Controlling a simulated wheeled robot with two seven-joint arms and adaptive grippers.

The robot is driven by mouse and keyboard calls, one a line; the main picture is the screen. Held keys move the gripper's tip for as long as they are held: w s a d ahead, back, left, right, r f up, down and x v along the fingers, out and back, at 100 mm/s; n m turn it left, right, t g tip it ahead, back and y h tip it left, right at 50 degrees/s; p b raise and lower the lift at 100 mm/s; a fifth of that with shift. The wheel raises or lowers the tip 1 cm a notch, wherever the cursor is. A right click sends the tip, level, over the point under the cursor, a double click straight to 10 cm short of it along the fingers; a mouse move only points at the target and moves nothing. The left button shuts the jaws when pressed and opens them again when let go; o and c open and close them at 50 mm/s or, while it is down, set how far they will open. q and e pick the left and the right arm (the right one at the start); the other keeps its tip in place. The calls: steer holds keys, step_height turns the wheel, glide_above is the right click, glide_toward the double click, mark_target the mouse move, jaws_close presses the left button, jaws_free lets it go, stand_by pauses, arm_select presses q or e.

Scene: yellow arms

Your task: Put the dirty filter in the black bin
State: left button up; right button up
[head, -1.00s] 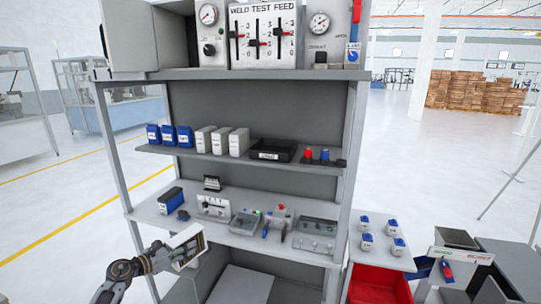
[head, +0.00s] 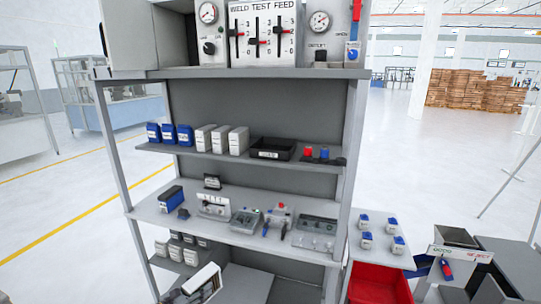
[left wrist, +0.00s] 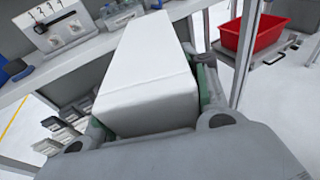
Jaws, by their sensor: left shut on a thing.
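My left gripper (head: 190,294) is low at the bottom edge of the head view, in front of the lower part of the rack. It is shut on a white box-shaped block (head: 204,278), which is tilted. In the left wrist view the block (left wrist: 150,80) sits between the two fingers, its plain white faces toward the camera. I take it for the filter; no dirt shows on it. A shallow black bin (head: 272,149) with a white label stands on the middle shelf, well above and to the right of my left gripper. My right gripper is not in view.
The worktop (head: 232,236) below carries several devices. A red tray (head: 378,283) is at lower right. The rack post (head: 352,150) bounds the shelves.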

arm_select(q)
steer(key=shift+w+a+r, duration=0.15)
steer(key=shift+w, duration=0.6)
steer(key=shift+w+a+r, duration=0.1)
steer(key=shift+w, duration=0.6)
steer(key=w+a+r+n+t+y, duration=0.2)
steer(key=w+a+r+n+y, duration=0.15)
steer(key=w+a, duration=0.6)
steer(key=w+a+r+n+y, duration=0.2)
steer(key=w+a+n+y, duration=0.35)
steer(key=a+y, duration=0.35)
steer(key=s+a+f+n+g+y, duration=0.1)
steer(key=s+a+n+g+y, duration=0.2)
steer(key=a, duration=0.5)
steer(key=s+a+f+n+y, duration=0.1)
steer(key=s+a+n+y, duration=0.35)
steer(key=a, duration=0.35)
steer(key=s+d+m+t+h+b, duration=0.1)
steer(key=s+d+m+h, duration=0.2)
steer(key=s+d, duration=0.5)
steer(key=s+d+m+t+h+b, duration=0.1)
steer(key=s+d+m+h, duration=0.2)
steer(key=s+d, duration=0.5)
steer(key=s+d+m+t+h+b, duration=0.2)
steer(key=s+d, duration=0.7)
steer(key=d, duration=1.4)
steer(key=shift+r+m+h, duration=0.3)
steer(key=shift+m+h, duration=0.35)
steer(key=shift+h, duration=0.75)
